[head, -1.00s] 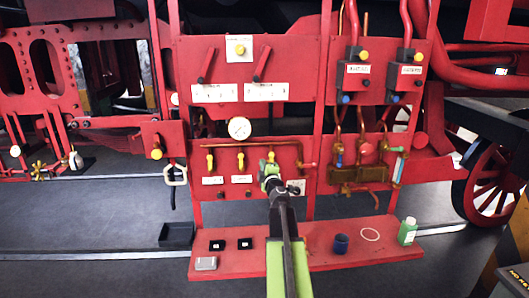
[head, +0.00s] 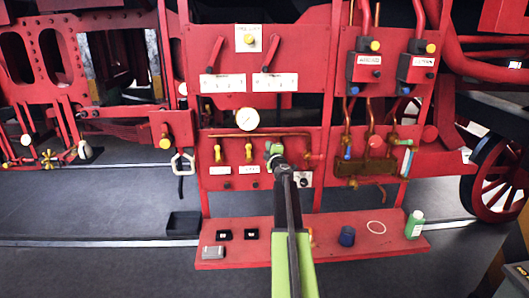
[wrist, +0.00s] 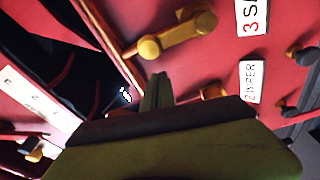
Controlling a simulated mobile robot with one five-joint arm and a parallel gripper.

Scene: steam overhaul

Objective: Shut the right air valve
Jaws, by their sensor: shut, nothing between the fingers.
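Three air valves stand in a row on the red panel under the gauge. In the head view the left valve (head: 217,152) and the middle valve (head: 249,150) show upright yellow handles. The right valve is mostly hidden behind my gripper (head: 273,150). In the wrist view the right valve's yellow lever (wrist: 172,36) shows beside a label starting "3 S" (wrist: 252,14). It points left in that view, toward the copper pipe. My gripper (wrist: 157,90) is shut and empty, its tips just beside this lever and apart from it in the wrist view.
A copper pipe (head: 225,135) runs above the valves, with a round gauge (head: 247,119) over it. The "2 WIPER" label (wrist: 253,82) is close by. Below, a red shelf (head: 325,252) holds a blue cup (head: 347,236) and a green bottle (head: 415,225).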

